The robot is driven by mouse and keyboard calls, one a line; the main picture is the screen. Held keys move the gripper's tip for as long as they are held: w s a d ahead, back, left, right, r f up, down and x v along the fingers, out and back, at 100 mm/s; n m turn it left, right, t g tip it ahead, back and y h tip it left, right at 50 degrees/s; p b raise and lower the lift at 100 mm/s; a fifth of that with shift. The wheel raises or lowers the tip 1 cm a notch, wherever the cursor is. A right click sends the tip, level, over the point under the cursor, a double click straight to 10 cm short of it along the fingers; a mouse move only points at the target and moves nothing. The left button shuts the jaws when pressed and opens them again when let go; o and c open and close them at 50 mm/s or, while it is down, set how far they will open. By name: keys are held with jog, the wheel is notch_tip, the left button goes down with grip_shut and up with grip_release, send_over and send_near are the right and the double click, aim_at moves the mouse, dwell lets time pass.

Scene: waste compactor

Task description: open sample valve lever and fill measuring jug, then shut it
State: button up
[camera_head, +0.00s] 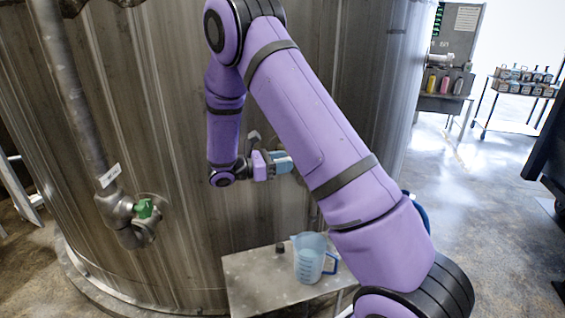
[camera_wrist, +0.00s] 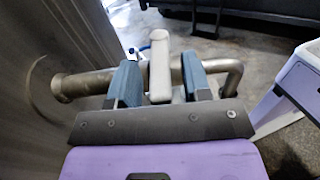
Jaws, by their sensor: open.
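The sample valve lever, a pale upright bar (camera_wrist: 159,68), stands between the two blue fingers of my gripper (camera_wrist: 160,74) in the wrist view. My gripper is open around it; whether a finger touches it I cannot tell. Behind it a metal pipe (camera_wrist: 80,86) comes out of the tank wall and bends down at the right. In the head view my gripper (camera_head: 284,162) is at the tank side, and my arm hides the lever. The measuring jug (camera_head: 309,260), translucent blue with a handle at its right, stands upright below my gripper. Its contents are unclear.
The jug stands on a small metal table (camera_head: 255,278) with a small dark object (camera_head: 280,248) beside it. The large steel tank (camera_head: 185,160) fills the left.

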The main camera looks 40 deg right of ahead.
jog(key=v, duration=1)
jog(key=shift+a, duration=0.35)
jog(key=shift+w+r, duration=0.1)
dwell(0.7)
jog(key=s+d+r+m+t+y, duration=0.2)
jog(key=s+r+m+y, duration=0.65)
jog(key=s+r, duration=0.65)
jog(key=s+a+r+m+t+y, duration=0.2)
jog(key=s+r+m+t+y, duration=0.1)
jog(key=s, duration=0.5)
jog(key=s+a+r+m+t+y, duration=0.3)
jog(key=s+t+y, duration=0.2)
jog(key=s, duration=0.4)
jog(key=shift+t+y, duration=0.35)
jog(key=shift+t, duration=0.15)
